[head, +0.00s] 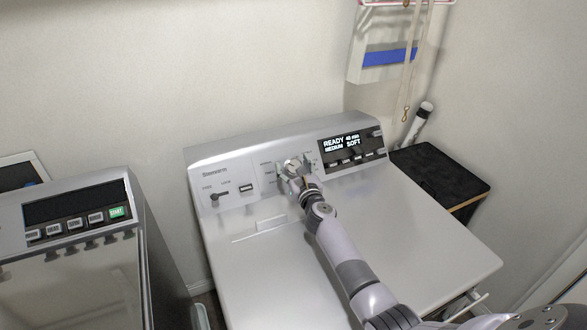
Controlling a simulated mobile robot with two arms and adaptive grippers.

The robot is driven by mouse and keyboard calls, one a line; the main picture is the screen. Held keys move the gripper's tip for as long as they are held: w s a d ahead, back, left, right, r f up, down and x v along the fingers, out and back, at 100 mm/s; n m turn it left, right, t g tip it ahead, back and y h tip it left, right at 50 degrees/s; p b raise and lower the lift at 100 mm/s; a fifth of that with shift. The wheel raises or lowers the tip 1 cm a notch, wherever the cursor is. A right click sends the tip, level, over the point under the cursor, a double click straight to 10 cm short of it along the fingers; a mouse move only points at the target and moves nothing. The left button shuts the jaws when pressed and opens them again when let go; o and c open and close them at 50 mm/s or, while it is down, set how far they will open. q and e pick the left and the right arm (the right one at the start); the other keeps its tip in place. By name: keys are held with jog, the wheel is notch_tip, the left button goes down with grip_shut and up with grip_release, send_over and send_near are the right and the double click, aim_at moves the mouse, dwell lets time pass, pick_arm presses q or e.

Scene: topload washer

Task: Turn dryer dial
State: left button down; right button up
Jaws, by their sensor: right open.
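The dryer (395,225) is a grey-white machine in the middle of the head view, with a raised silver control panel (235,165) along its back. The dial (292,166) is a round silver knob near the middle of that panel. My right gripper (294,174) is at the dial, with its open fingers in front of and around it. They partly hide the dial, and I cannot tell whether they touch it. The panel's lit display (341,142) reads READY, MEDIUM and SOFT. My left gripper is not in view.
A washer (75,215) with a dark display and a green START button stands at the left, a narrow gap from the dryer. A dark-topped box (438,175) sits at the dryer's right. A white wall box (385,45) with a blue stripe hangs above.

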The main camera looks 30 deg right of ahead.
jog(key=shift+c, duration=0.4)
jog(key=c, duration=1.1)
